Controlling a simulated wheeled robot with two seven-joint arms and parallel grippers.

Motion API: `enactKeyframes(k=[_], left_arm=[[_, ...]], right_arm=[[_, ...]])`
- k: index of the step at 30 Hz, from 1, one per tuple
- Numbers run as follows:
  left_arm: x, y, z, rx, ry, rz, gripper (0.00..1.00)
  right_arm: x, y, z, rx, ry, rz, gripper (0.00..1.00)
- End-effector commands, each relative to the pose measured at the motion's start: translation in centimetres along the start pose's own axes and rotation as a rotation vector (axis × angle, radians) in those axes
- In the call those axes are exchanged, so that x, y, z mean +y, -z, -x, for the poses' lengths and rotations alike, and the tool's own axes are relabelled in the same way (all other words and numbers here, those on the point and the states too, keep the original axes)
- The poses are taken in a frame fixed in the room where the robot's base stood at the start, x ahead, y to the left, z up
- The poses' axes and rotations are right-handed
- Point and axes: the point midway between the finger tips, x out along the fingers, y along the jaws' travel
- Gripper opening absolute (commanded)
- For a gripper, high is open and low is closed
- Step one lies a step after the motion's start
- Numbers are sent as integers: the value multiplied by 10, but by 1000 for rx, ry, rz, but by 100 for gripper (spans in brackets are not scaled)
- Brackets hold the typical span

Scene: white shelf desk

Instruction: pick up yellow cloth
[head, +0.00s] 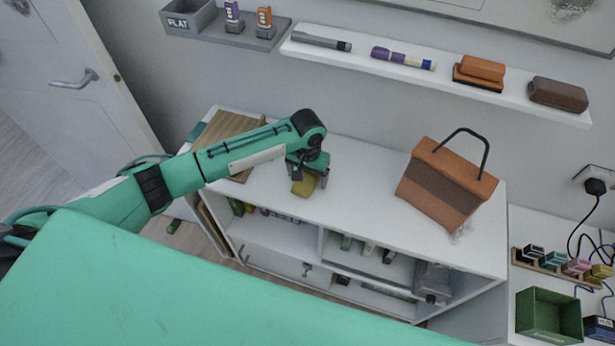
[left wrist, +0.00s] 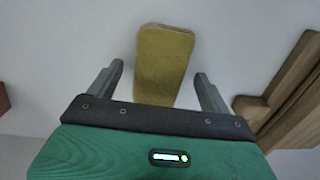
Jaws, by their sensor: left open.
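The yellow cloth (head: 304,187) lies on the white desk top (head: 350,188), just below my left gripper (head: 308,172) in the head view. In the left wrist view the cloth (left wrist: 164,62) is a flat, dull yellow block shape. It shows between the two fingers of my left gripper (left wrist: 158,85), with a gap on each side. The gripper is open and neither finger visibly touches the cloth. In the head view the gripper hides part of the cloth. My right gripper is in neither view.
A brown bag (head: 446,182) with a black handle stands right on the desk top. Wooden boards (head: 228,132) lie at its left end. A wall shelf (head: 410,62) with several items runs above. The desk top between cloth and bag is clear.

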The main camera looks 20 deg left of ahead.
Motion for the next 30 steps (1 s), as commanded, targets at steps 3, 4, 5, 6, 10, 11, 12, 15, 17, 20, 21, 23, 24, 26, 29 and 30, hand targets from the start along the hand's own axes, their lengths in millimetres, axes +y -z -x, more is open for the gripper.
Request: enactKeyframes(k=[3,4,5,6,10,11,12,15,17,20,21,23,24,26,29,30], left_arm=[[0,0,-4,0,0,-1,82],[0,0,-5,0,0,-1,82],[0,0,-5,0,0,-1,82],[0,0,-5,0,0,-1,82],[0,0,-4,1,0,-1,70],[0,0,-4,1,0,-1,64],[0,0,-4,1,0,-1,56],[0,0,-4,1,0,-1,37],[0,0,-4,1,0,-1,33],[0,0,-4,1,0,-1,33],[0,0,-4,1,0,-1,33],[0,0,-4,1,0,-1,33],[0,0,-3,1,0,-1,33],[0,0,-1,2,-1,-1,33],[0,1,5,3,-1,-1,33],[0,1,10,3,0,-1,33]], right_arm=[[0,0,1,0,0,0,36],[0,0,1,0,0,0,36],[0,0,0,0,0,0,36],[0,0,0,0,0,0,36],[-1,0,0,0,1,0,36],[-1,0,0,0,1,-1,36],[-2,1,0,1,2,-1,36],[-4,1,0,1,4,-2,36],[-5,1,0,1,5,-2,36],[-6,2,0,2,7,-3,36],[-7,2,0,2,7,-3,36],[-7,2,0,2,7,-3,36],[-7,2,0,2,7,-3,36],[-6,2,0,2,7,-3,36],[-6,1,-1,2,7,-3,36],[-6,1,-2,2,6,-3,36]])
